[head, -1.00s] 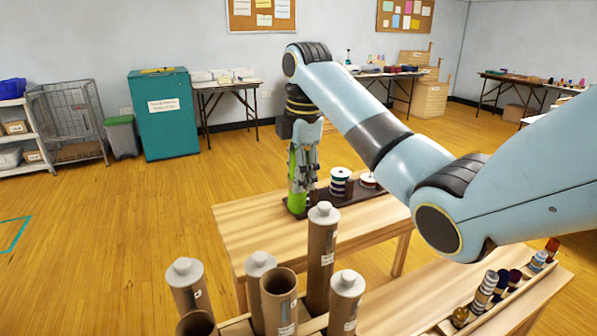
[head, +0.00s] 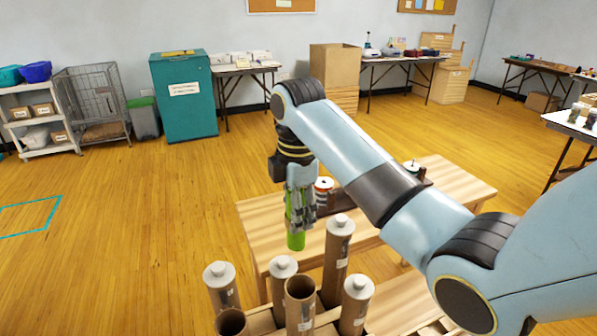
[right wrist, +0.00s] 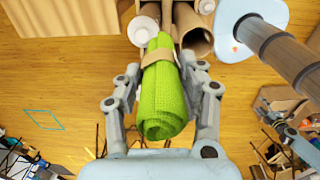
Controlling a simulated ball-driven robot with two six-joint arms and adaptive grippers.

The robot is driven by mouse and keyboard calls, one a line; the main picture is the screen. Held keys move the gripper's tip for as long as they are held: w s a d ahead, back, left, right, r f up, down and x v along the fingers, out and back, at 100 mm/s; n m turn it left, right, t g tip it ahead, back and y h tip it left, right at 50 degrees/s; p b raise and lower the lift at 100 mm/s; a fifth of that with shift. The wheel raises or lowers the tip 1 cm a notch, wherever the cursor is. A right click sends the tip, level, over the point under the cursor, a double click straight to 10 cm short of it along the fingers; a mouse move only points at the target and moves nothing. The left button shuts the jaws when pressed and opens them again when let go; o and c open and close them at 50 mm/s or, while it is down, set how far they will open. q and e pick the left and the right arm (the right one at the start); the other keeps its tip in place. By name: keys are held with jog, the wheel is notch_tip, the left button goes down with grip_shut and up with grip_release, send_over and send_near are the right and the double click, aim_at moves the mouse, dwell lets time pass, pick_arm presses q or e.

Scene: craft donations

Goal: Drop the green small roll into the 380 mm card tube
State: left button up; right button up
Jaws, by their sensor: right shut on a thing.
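Two open card tubes stand at the front: one in the middle (head: 300,308) and one at the lower left (head: 231,323). Their labels are too small to read, so I cannot tell which is 380 mm.
Several tubes with pale caps surround the open ones, including a tall one (head: 338,250) behind and others at left (head: 222,290) and right (head: 355,305). A wooden table (head: 262,225) behind carries a dark rack with spools. Floor to the left is clear.

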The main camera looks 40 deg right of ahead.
jog(key=s+a+r+p, duration=0.2)
jog(key=s+a+p, duration=0.1)
jog(key=s+p, duration=0.15)
pick_arm(q)
jog(key=shift+r+b, duration=0.8)
jog(key=shift+r, duration=1.6)
pick_arm(e)
notch_tip(320, 180, down, 9)
jog(key=s, duration=0.1)
jog(key=shift+s+r, duration=0.15)
jog(key=shift+a, duration=0.1)
jog(key=o, duration=1.2)
jog(key=shift+o, duration=0.2)
notch_tip(320, 180, up, 12)
